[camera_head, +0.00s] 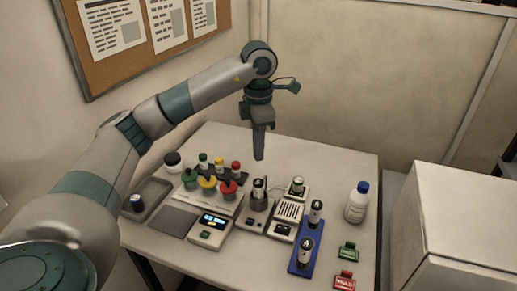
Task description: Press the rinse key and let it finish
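My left arm reaches in from the left, and its gripper (259,155) hangs pointing down above the back of the table, behind the instruments. Its fingers are seen edge-on, so I cannot tell whether they are apart; nothing shows in them. No key can be read as the rinse key. A device with a grille (290,210) has a dark panel at its front (282,230). Left of it, a grey base (257,221) holds an upright dark and silver cylinder (259,189). My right gripper is out of view.
A display unit (210,226) stands front left of the grey base. A rack with coloured caps (208,183) is behind it. A blue stand (305,261) holds two cylinders. A blue-capped bottle (356,205), a green block (348,252) and a red block (345,281) are at the right.

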